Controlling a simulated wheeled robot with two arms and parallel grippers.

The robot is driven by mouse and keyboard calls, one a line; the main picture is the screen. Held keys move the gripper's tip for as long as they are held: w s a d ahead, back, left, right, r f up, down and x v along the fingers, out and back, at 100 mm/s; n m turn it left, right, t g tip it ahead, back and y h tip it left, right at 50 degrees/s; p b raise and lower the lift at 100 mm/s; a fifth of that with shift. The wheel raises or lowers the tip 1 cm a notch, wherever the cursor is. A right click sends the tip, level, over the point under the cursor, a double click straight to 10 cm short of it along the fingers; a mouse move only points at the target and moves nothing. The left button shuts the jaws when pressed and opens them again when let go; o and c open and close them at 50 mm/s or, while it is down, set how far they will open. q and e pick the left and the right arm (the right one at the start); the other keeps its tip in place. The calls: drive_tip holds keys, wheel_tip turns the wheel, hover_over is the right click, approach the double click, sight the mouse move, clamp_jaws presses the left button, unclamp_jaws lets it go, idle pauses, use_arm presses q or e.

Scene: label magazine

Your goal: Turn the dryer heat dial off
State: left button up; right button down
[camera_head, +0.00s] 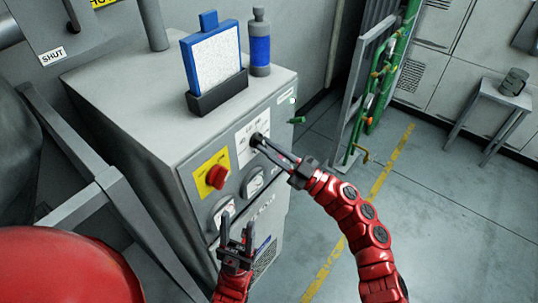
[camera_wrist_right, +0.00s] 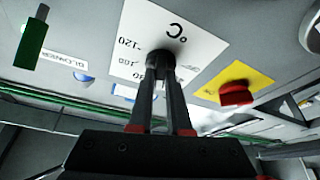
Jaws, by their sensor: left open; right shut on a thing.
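The heat dial is a black knob (camera_head: 256,139) on a white scale plate (camera_head: 243,147) on the front of the grey dryer cabinet. In the right wrist view the dial (camera_wrist_right: 166,58) sits on the plate (camera_wrist_right: 133,32), which shows °C and numbers such as 120. My right gripper (camera_head: 266,144) is shut on the dial, its fingertips at the knob; it also shows in the right wrist view (camera_wrist_right: 162,80). The fingers hide part of the knob and scale, so its setting is unclear. My left gripper (camera_head: 238,232) is open and empty, below the gauges in front of the cabinet.
A red knob on a yellow plate (camera_head: 216,176) is left of the dial, with gauges below. A blue-framed filter (camera_head: 213,58) in a black holder and a blue-banded bottle (camera_head: 260,45) stand on the cabinet top (camera_head: 140,101). Open floor lies to the right.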

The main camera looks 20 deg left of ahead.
drive_tip(key=n+g+b, duration=0.1)
drive_tip(key=n, duration=0.1)
drive_tip(key=n+g+b, duration=0.1)
drive_tip(key=n+b, duration=0.1)
drive_tip(key=n, duration=0.1)
drive_tip(key=n+g+b, duration=0.1)
drive_tip(key=n, duration=0.1)
drive_tip(key=shift+w+n+g+h, duration=0.25)
drive_tip(key=shift+n+g+h, duration=0.05)
drive_tip(key=shift+h, duration=0.1)
drive_tip(key=n+g+h+b, duration=0.1)
drive_tip(key=n+b, duration=0.1)
drive_tip(key=n, duration=0.2)
drive_tip(key=shift+d+r+b, duration=0.1)
drive_tip(key=shift+b, duration=0.25)
drive_tip(key=n+h+b, duration=0.1)
drive_tip(key=n, duration=0.2)
drive_tip(key=shift+r+n+g, duration=0.15)
drive_tip(key=shift+n+g, duration=0.15)
drive_tip(key=shift+r+n+h+b, duration=0.1)
drive_tip(key=shift+n+h+b, duration=0.6)
drive_tip(key=shift+n, duration=0.7)
drive_tip(key=c, duration=0.9)
unclamp_jaws()
drive_tip(key=shift+o, duration=0.2)
